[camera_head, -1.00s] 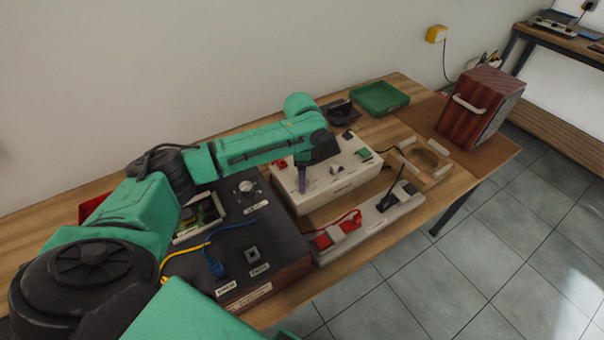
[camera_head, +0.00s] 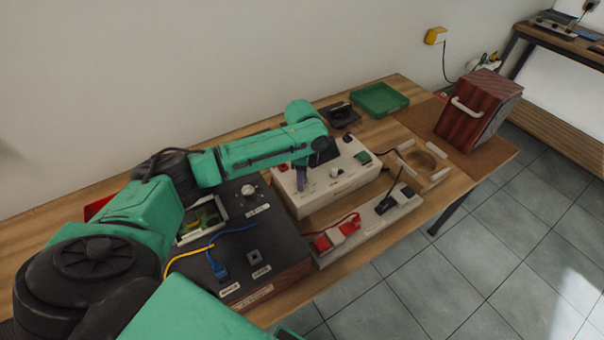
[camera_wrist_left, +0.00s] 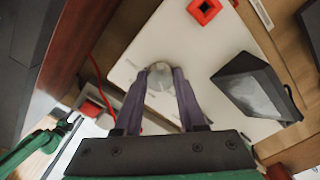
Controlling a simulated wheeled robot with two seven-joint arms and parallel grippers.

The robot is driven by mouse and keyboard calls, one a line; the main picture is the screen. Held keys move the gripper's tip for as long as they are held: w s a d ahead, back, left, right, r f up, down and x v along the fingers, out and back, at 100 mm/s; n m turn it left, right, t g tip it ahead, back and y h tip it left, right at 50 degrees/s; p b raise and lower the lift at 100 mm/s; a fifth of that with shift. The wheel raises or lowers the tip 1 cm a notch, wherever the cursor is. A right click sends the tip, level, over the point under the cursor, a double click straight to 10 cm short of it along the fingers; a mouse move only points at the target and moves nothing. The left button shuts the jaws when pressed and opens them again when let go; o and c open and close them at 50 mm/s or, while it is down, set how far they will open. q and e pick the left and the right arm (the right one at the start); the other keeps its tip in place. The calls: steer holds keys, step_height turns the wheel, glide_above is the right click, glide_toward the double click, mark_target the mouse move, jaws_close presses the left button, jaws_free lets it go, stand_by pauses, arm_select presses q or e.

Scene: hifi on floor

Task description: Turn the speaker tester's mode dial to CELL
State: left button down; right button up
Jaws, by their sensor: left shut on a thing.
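The speaker tester appears to be the white box (camera_head: 349,182) on the bench, with small knobs and sockets on its top. My left gripper (camera_head: 301,186) reaches down onto the left part of that top. In the left wrist view, the dark purple fingers of my left gripper (camera_wrist_left: 161,80) are shut on a pale round dial (camera_wrist_left: 160,76) on the white panel. The dial's pointer and the mode labels are too blurred to read, and in the head view the fingers hide this dial. My right gripper is out of view.
A black-topped unit (camera_head: 228,252) with a blue plug and cables stands to the left. A power strip (camera_head: 375,219) with red and black plugs lies in front. A green tray (camera_head: 379,98) and a wooden speaker (camera_head: 478,108) are farther back. A red square socket (camera_wrist_left: 204,9) is near the gripper.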

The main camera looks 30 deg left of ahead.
arm_select(q)
steer(key=m+p, duration=0.2)
steer(key=m, duration=0.1)
steer(key=shift+w+r+m+p, duration=0.1)
steer(key=shift+r+m+p, duration=0.2)
steer(key=shift+p, duration=0.05)
steer(key=m+p, duration=0.1)
steer(key=m, duration=0.2)
steer(key=shift+m, duration=0.3)
steer(key=m+p, duration=0.1)
steer(key=m, duration=0.2)
steer(key=shift+f+m, duration=0.1)
steer(key=shift+m, duration=0.2)
steer(key=shift+f+m+p, duration=0.1)
steer(key=shift+m+p, duration=0.3)
steer(key=shift+m, duration=1.8)
steer(key=shift+c, duration=2.4)
jaws_free()
